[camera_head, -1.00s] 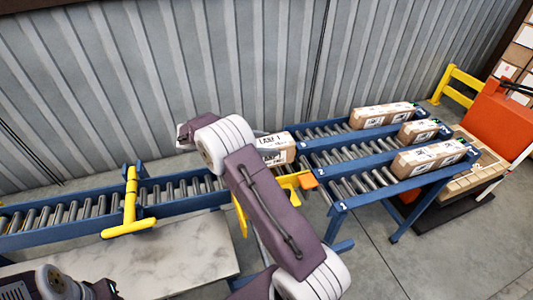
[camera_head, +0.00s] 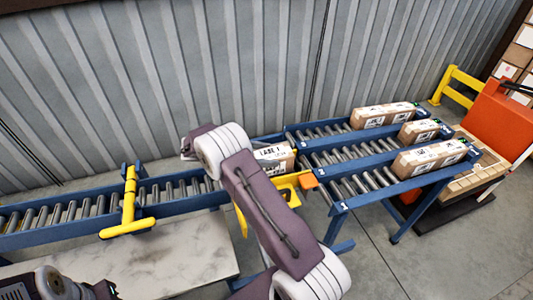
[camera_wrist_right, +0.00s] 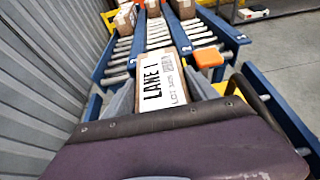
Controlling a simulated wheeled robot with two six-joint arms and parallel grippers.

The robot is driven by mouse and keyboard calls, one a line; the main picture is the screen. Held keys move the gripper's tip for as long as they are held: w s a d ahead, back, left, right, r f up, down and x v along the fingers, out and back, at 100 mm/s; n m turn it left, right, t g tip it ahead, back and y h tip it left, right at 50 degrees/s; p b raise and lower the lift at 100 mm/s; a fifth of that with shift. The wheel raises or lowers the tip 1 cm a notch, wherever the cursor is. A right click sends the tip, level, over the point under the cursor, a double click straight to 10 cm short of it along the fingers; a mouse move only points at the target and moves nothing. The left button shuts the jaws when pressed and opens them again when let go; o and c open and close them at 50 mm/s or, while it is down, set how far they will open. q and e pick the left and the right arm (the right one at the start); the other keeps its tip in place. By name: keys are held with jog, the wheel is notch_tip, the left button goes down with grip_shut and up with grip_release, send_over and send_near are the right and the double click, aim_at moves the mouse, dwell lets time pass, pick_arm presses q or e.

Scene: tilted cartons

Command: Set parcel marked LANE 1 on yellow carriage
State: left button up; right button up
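The brown parcel with a white LANE 1 label (camera_head: 273,155) shows partly behind my right arm in the head view, over or on the yellow carriage (camera_head: 290,182). I cannot tell whether it touches the carriage. In the right wrist view the LANE 1 parcel (camera_wrist_right: 163,82) lies straight ahead, with the grey fingers of my right gripper (camera_wrist_right: 160,96) against its two sides. The right gripper looks shut on it; its fingertips are hidden by my arm in the head view. A bit of the carriage (camera_wrist_right: 224,88) shows right of the parcel. My left gripper is not in view.
A blue roller conveyor (camera_head: 60,228) runs left, with a yellow T-shaped bar (camera_head: 130,205) across it. Three numbered roller lanes (camera_head: 352,152) lie to the right, with several parcels at their far ends. An orange block (camera_head: 308,180) sits at the carriage. A corrugated wall stands behind.

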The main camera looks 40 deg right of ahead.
jog(key=o, duration=0.3)
jog(key=shift+r, duration=0.25)
jog(key=p+v, duration=0.1)
jog(key=v, duration=1.1)
jog(key=shift+r+p, duration=0.35)
jog(key=shift+r, duration=0.05)
